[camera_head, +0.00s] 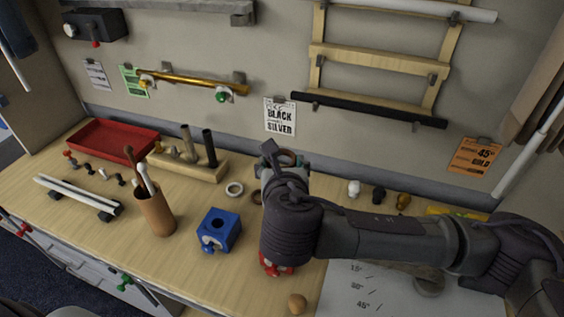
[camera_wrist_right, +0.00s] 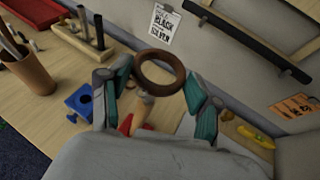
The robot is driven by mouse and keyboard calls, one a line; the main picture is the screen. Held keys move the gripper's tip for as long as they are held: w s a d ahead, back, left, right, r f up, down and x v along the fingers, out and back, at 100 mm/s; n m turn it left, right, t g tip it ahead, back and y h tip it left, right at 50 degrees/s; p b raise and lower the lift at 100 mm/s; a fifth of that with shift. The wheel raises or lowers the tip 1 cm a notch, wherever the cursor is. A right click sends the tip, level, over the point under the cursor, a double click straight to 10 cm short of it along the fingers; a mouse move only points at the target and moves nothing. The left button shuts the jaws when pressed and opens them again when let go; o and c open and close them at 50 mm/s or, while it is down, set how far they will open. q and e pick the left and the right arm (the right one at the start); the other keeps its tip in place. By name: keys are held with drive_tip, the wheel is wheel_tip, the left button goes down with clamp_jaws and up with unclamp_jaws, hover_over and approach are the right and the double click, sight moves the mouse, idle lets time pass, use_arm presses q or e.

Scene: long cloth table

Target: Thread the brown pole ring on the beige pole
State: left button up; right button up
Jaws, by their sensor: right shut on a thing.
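The beige pole (camera_head: 188,142) stands upright on a wooden stand (camera_head: 206,172), left of the gripper, beside a black pole (camera_head: 209,149). The beige pole also shows in the right wrist view (camera_wrist_right: 82,22), apart from the ring. My left gripper is not in view.
A white ring (camera_head: 234,189) and a brownish ring (camera_head: 257,197) lie on the table near the stand. A blue block (camera_head: 218,230), a brown cup (camera_head: 154,211) with tools and a red tray (camera_head: 112,138) stand around. The back wall holds racks and notes.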

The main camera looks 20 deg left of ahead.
drive_tip(key=shift+r, duration=0.1)
drive_tip(key=shift+f, duration=0.75)
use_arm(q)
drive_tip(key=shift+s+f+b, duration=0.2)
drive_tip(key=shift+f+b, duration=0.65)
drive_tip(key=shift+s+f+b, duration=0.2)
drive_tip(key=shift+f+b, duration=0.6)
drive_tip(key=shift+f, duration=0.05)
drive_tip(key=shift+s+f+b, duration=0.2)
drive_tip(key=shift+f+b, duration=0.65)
use_arm(e)
wheel_tip(320, 180, down, 8)
drive_tip(key=shift+r, duration=0.1)
drive_tip(key=o, duration=1)
drive_tip(key=shift+c, duration=0.2)
drive_tip(key=v, duration=1.2)
